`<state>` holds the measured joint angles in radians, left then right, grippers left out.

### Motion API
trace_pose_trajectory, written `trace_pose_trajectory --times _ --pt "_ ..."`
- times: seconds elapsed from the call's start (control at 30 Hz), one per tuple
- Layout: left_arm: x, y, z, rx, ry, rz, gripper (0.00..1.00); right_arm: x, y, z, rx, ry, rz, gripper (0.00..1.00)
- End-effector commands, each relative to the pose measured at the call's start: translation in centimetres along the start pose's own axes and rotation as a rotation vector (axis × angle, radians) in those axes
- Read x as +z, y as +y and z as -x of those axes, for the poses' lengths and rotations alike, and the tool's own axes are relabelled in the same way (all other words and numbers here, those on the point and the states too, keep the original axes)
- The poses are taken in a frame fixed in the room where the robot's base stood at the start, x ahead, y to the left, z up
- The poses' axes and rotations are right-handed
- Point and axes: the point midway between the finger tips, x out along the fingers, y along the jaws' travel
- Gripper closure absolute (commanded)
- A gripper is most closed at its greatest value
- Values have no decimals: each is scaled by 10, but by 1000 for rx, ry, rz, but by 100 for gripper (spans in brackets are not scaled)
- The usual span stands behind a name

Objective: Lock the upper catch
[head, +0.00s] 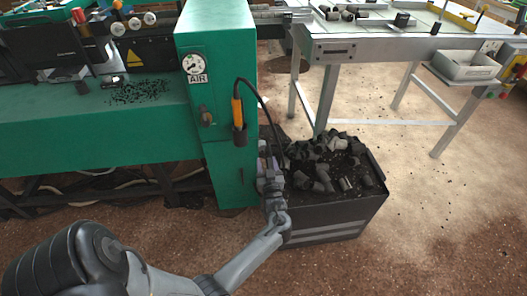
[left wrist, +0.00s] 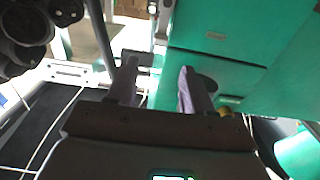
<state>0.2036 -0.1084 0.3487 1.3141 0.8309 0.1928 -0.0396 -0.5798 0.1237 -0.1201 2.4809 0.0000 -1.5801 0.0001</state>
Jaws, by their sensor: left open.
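The green cabinet (head: 222,150) stands in the middle of the head view, with an AIR gauge and a small brass fitting (head: 206,117) on its front. I cannot tell which part is the upper catch. A small pale piece (left wrist: 215,35) shows on the green panel (left wrist: 235,60) in the left wrist view. My left gripper (head: 267,160) is at the cabinet's right side, by the black bin, pointing away from me. In the left wrist view its two fingers (left wrist: 158,88) are apart with nothing held between them, in front of the green panel's edge.
A black bin (head: 335,215) full of dark grey tube-like pieces stands right of the cabinet. An orange-handled tool (head: 238,112) with a black cable hangs on the cabinet. Brown floor is open at right.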

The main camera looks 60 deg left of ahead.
Motion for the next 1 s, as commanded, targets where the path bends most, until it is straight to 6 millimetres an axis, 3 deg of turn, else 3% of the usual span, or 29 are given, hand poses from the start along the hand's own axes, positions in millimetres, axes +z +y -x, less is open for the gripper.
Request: trace_pose_trajectory --times 0.5,0.7,1.0 --pt "3 0 -78 -1 1 -2 49 12 -2 -38 -1 0 -1 100" --pt "1 0 -91 0 0 -1 49 14 -3 -42 -4 0 -5 100" --pt "0 0 -93 0 -1 -1 49 14 -4 -42 -6 0 -7 100"
